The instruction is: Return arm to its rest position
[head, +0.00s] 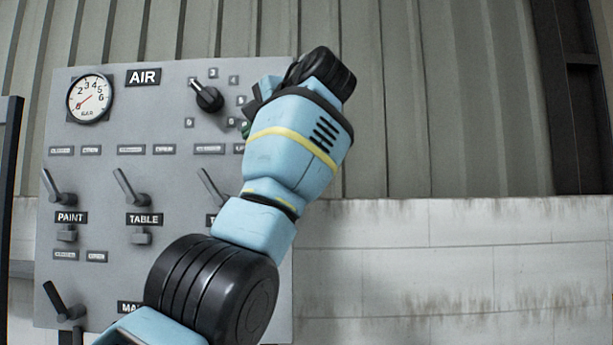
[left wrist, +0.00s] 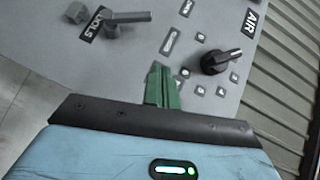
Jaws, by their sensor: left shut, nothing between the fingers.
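My left arm, light blue with black joints, rises from the bottom of the head view and crosses the right part of a grey control panel (head: 110,100). My left gripper shows in the left wrist view as green fingers (left wrist: 161,86) pressed together, with nothing between them. In the head view only a small green bit of the gripper (head: 245,129) shows at the arm's left edge; the arm hides the rest. The fingers point toward the panel, below a black rotary knob (head: 207,97), which also shows in the left wrist view (left wrist: 220,61). Whether they touch the panel I cannot tell. My right gripper is out of view.
The panel carries a pressure gauge (head: 89,96), an AIR label (head: 143,76), a PAINT lever (head: 58,189), a TABLE lever (head: 131,187) and a partly covered lever (head: 212,188). A pale block wall (head: 450,260) and corrugated sheeting (head: 440,100) lie behind. Space right of my arm looks clear.

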